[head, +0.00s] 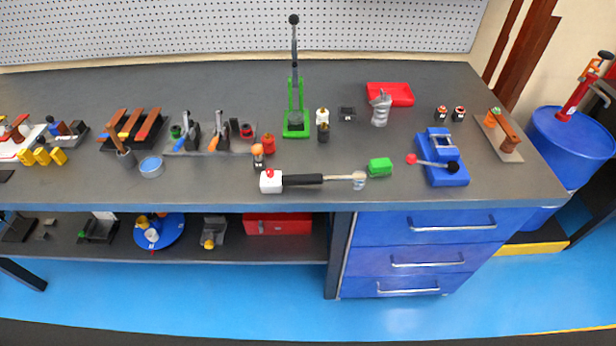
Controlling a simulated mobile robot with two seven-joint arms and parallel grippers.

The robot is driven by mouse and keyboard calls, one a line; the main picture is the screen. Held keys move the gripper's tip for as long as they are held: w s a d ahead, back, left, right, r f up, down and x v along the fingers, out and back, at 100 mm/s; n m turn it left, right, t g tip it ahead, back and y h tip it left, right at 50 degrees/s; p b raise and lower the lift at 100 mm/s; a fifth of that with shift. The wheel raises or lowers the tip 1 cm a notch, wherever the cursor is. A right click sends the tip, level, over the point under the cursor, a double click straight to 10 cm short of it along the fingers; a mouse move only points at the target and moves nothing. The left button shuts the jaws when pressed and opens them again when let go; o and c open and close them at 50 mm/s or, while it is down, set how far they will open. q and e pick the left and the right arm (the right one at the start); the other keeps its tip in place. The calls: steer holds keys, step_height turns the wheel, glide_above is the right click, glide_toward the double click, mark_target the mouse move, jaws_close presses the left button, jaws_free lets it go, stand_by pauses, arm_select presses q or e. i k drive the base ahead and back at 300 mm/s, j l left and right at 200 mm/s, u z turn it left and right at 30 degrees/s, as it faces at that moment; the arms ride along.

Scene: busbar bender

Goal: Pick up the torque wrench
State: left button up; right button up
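What looks like the torque wrench (304,180) lies near the front edge of the workbench. It has a black grip, a pale shaft and a silvery round head at its right end. The left end of its grip meets a small white block (271,183) with a red top; I cannot tell whether the two are joined. Neither of my grippers is in view.
The workbench (220,90) has bare room behind the wrench. A green block (380,167) sits close to its head, and a blue bender-like device (440,165) stands further right. An orange-topped piece (258,155) and a tall green press (296,120) stand behind it. Blue drawers (425,240) are below.

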mark_target(275, 185)
steer(key=u, duration=1.8)
steer(key=i+j+z, duration=0.25)
steer(key=i+j, duration=0.55)
steer(key=z, duration=2.45)
steer(key=j, duration=0.1)
